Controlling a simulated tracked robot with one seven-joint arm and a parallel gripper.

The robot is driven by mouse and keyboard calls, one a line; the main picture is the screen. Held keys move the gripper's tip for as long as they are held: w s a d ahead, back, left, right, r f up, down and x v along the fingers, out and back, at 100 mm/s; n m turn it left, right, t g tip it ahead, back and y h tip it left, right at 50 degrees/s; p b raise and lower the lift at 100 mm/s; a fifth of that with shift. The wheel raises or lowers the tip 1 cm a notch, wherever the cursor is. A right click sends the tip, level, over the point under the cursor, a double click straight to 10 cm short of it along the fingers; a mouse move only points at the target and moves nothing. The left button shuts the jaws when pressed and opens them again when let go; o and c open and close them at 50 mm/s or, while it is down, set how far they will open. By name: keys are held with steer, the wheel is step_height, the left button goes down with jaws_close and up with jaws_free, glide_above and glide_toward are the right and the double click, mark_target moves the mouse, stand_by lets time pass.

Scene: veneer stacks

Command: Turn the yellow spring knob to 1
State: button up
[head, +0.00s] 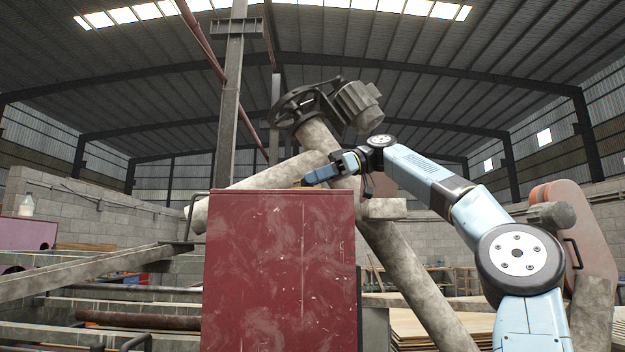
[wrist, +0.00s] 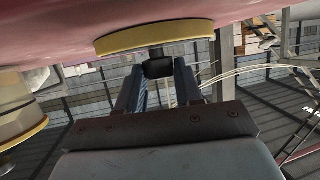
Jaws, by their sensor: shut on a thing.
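The yellow spring knob shows in the wrist view as a round yellow disc (wrist: 155,39) on a red surface, with a short black grip (wrist: 158,66) standing out from it. My gripper (wrist: 160,72) has one finger on each side of this black grip and is shut on it. No numbers or pointer mark can be read, so the knob's setting cannot be told. In the head view my gripper (head: 312,180) reaches to the top edge of the red cabinet (head: 280,265).
A second yellow-rimmed, cream-coloured round part (wrist: 18,112) sits left of my gripper in the wrist view. In the head view, a thick slanted pipe with a handwheel (head: 300,105) and motor stands behind my gripper. Stacked boards (head: 430,325) lie right of the cabinet.

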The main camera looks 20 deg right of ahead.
steer(key=shift+w+d, duration=0.1)
steer(key=shift+d, duration=0.05)
stand_by(0.6)
steer(key=o, duration=0.9)
steer(key=shift+w, duration=0.1)
steer(key=shift+c, duration=0.2)
steer(key=shift+o, duration=0.9)
steer(key=shift+n+g, duration=0.3)
steer(key=shift+v, duration=3.65)
steer(key=shift+f, duration=0.1)
